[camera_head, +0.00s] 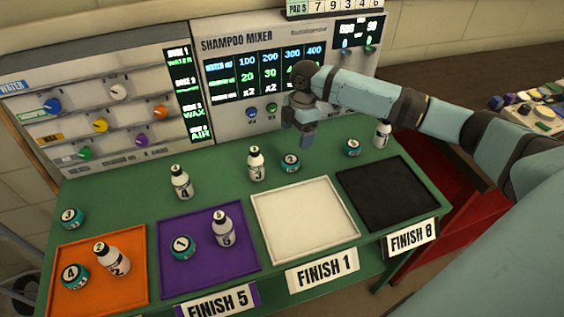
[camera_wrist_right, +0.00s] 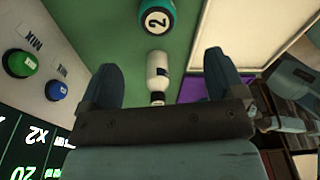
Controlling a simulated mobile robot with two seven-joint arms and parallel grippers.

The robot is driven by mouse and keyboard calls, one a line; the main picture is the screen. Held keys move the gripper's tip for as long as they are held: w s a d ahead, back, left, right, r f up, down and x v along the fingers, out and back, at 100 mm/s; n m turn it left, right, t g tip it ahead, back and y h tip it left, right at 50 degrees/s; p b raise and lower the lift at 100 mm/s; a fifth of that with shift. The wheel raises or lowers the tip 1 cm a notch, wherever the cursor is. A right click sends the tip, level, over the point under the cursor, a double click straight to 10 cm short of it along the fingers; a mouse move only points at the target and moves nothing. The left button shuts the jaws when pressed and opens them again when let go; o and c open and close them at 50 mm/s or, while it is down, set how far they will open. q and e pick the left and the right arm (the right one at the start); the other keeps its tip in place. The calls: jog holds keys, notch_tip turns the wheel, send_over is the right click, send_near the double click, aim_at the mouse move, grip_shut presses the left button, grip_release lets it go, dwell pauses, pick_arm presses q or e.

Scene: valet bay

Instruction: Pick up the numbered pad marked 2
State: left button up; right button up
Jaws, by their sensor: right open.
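The teal pad marked 2 (camera_head: 290,162) stands on the green table behind the white tray. It also shows at the top edge of the right wrist view (camera_wrist_right: 156,17), partly cut off. My right gripper (camera_head: 304,138) hangs just above and behind it, pointing down, apart from the pad. In the wrist view its two fingers (camera_wrist_right: 165,70) are spread and nothing is held. A white bottle (camera_wrist_right: 158,72) appears between the fingers in that view, lower down on the table. My left gripper is not in view.
A white bottle (camera_head: 255,164) stands left of pad 2; pad 5 (camera_head: 352,147) and another bottle (camera_head: 383,135) stand right. The white tray (camera_head: 300,255) and black tray (camera_head: 388,195) are empty. Orange (camera_head: 130,297) and purple (camera_head: 240,288) trays hold pads and bottles. The mixer panel (camera_head: 225,120) rises behind.

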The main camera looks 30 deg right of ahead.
aim_at(291, 159)
jog(key=f, duration=0.7)
jog(key=shift+a, duration=0.4)
jog(key=f, duration=0.5)
jog(key=shift+w+a, duration=0.2)
jog(key=shift+a, duration=0.05)
jog(key=c, duration=1)
jog(key=shift+r, duration=0.1)
